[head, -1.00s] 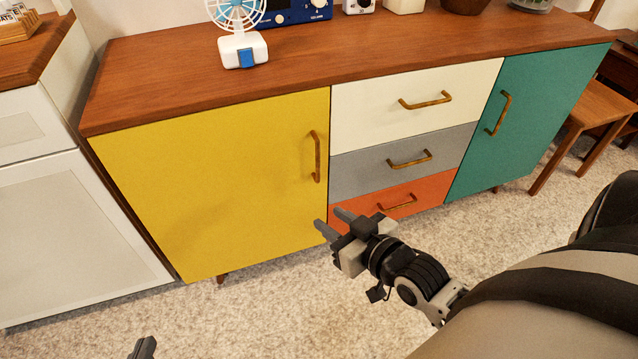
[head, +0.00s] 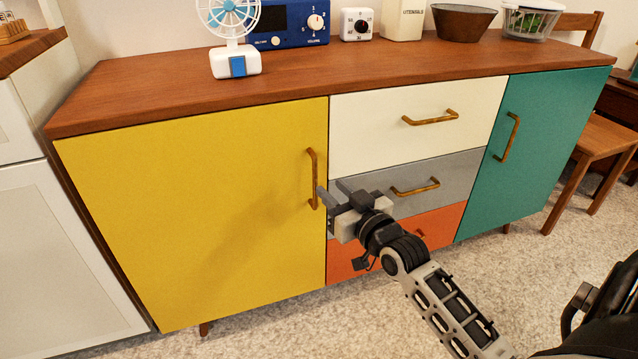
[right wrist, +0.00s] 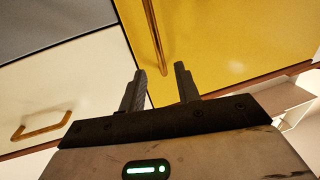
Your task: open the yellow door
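The yellow door (head: 200,205) is the left front of the wooden cabinet and looks closed. Its upright brass handle (head: 313,178) is near the door's right edge. My right gripper (head: 331,189) is open and empty, just right of the handle's lower end in the head view. In the right wrist view the yellow door (right wrist: 225,45) fills the upper right. The handle (right wrist: 154,38) there points down toward the gap between the open fingers (right wrist: 161,87), beyond their tips. I cannot tell whether a finger touches it. My left gripper is not in view.
White (head: 410,125), grey (head: 395,185) and orange (head: 440,230) drawers and a teal door (head: 535,140) fill the cabinet's right side. A fan (head: 235,60) and a blue radio (head: 290,22) stand on top.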

